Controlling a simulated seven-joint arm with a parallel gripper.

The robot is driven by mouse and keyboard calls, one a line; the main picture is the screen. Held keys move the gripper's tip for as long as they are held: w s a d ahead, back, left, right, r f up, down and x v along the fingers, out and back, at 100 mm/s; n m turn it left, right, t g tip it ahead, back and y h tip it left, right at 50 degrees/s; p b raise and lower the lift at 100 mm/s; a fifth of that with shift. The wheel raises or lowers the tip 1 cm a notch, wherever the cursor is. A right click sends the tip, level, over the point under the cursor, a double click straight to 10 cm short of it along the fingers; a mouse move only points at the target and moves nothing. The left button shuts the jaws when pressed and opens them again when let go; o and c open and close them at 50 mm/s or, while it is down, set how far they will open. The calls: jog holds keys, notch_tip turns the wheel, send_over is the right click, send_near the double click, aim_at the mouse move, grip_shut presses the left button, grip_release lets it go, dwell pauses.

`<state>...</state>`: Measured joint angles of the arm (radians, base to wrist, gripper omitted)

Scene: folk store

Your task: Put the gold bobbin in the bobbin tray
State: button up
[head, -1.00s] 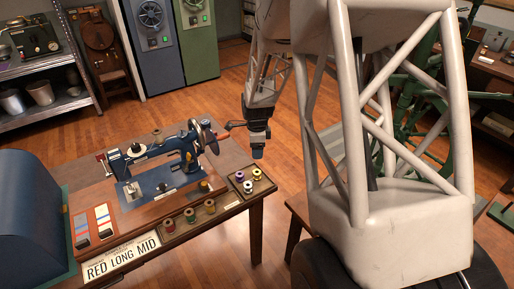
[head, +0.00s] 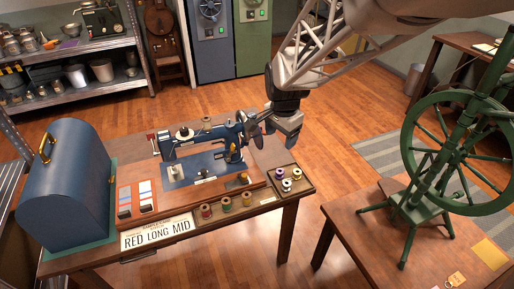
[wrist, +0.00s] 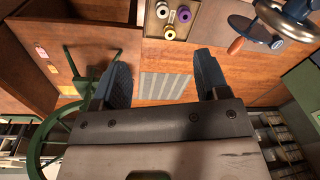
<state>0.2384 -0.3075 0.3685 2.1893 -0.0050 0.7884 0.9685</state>
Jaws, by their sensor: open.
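A gold-yellow bobbin (head: 247,199) stands upright at the right end of a short row along the table's front edge, beside a green bobbin (head: 226,204) and a red bobbin (head: 206,211). A shallow dark tray (head: 304,185) at the table's right corner holds a purple, a white and a yellowish bobbin; it also shows at the top of the wrist view (wrist: 188,37).
A blue sewing machine (head: 195,165) with a handwheel stands just left of my gripper. A sign (head: 157,233) reads RED LONG MID. A blue domed case (head: 65,180) stands at left. A green spinning wheel (head: 460,150) stands on another table at right; open floor lies between.

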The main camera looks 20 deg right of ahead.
jog(key=s+a+r+n, duration=0.4)
jog(key=s+a+n, duration=0.1)
jog(key=s, duration=0.4)
jog(key=s+a+r+n+t, duration=0.1)
jog(key=s+a+r+n, duration=0.4)
jog(key=s+n, duration=0.3)
jog(key=shift+s+a+n, duration=0.3)
jog(key=shift+s+a, duration=0.45)
jog(key=shift+s, duration=0.35)
